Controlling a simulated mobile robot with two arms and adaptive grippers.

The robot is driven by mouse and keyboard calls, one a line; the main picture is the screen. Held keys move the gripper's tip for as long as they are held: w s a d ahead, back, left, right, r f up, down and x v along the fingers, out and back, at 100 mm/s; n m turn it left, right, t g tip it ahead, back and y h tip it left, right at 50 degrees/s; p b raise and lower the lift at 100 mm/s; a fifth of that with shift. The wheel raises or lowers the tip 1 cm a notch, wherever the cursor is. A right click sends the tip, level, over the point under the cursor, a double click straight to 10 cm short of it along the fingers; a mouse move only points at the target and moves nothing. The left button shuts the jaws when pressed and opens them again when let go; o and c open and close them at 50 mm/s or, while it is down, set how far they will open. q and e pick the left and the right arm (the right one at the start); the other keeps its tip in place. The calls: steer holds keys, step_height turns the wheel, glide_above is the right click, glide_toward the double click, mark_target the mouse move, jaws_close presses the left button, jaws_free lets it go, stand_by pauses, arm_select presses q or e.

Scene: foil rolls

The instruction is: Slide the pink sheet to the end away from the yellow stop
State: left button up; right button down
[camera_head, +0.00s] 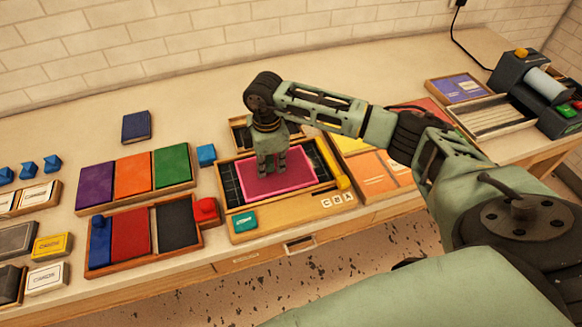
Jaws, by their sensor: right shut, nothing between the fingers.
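The pink sheet (292,173) lies flat in a wooden tray (223,195) with a dark gridded bed. The yellow stop (333,165) is a bar across the tray's right end. A dark bare strip shows between the sheet and the stop, and another bare dark strip shows at the left end. My right gripper (271,174) is shut and empty, pointing down over the left-middle part of the sheet. Its fingertips are at or just above the sheet; I cannot tell whether they touch. The gripper hides part of the sheet and tray. My left gripper is not in view.
Trays of coloured blocks (134,173) stand left of the sheet's tray. A teal piece (244,221) and letter tiles (338,200) lie along its front. Orange panels (367,172) are close on the right, under my arm. A dark blue book (136,126) lies behind left.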

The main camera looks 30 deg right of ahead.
mark_target(253, 178)
steer(key=shift+w+a+f, duration=0.1)
steer(key=shift+w+a, duration=0.05)
steer(key=shift+a, duration=0.6)
steer(key=shift+a, duration=0.15)
steer(key=shift+w+a, duration=0.2)
steer(key=shift+a, duration=0.45)
steer(key=shift+w+a, duration=0.2)
steer(key=shift+a, duration=0.45)
steer(key=shift+a, duration=0.15)
steer(key=shift+a, duration=0.15)
